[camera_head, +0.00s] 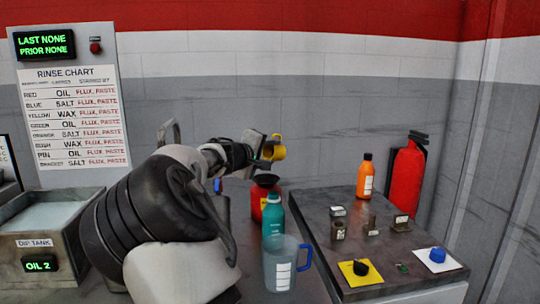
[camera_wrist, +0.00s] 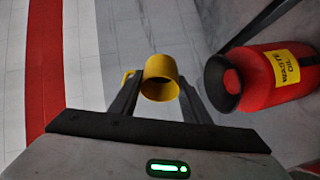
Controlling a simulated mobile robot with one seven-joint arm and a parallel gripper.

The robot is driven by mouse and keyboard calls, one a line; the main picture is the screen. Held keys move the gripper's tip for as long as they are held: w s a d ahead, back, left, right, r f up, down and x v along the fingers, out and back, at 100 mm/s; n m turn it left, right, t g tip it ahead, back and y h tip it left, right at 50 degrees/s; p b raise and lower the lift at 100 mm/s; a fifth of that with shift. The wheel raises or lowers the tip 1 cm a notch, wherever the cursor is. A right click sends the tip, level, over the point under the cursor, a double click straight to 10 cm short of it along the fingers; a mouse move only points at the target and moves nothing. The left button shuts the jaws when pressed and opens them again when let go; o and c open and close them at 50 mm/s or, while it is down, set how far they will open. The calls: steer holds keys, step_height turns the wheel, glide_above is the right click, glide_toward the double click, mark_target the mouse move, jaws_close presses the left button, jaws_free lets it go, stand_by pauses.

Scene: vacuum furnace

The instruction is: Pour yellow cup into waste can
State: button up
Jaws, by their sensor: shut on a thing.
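The yellow cup (camera_head: 279,152) is held in the air by my gripper (camera_head: 268,150), above and slightly right of the waste can's top. In the wrist view the cup (camera_wrist: 159,68) sits between the two dark fingers of my gripper (camera_wrist: 160,84), which are shut on it. Its handle shows at the left and its open mouth faces the lower right of that tilted picture. Its contents cannot be seen. The red waste can (camera_head: 257,208) with a black funnel top stands behind the teal bottle. In the wrist view the can (camera_wrist: 277,76) lies right of the cup, apart from it, with a yellow label.
A teal bottle (camera_head: 273,218) and a clear blue-handled jug (camera_head: 281,265) stand in front of the can. A dark bench (camera_head: 405,260) at right carries small metal parts, an orange bottle (camera_head: 365,177) and knobs. A dip tank (camera_head: 50,218) is at left; a fire extinguisher (camera_head: 405,180) is at the back.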

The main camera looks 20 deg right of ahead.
steer(key=shift+a+b, duration=0.1)
steer(key=shift+b, duration=0.6)
steer(key=shift+a+n+t+h, duration=0.2)
steer(key=shift+n+t+h, duration=0.1)
steer(key=shift+t+h, duration=0.25)
steer(key=shift+r, duration=0.15)
steer(key=shift+s, duration=0.1)
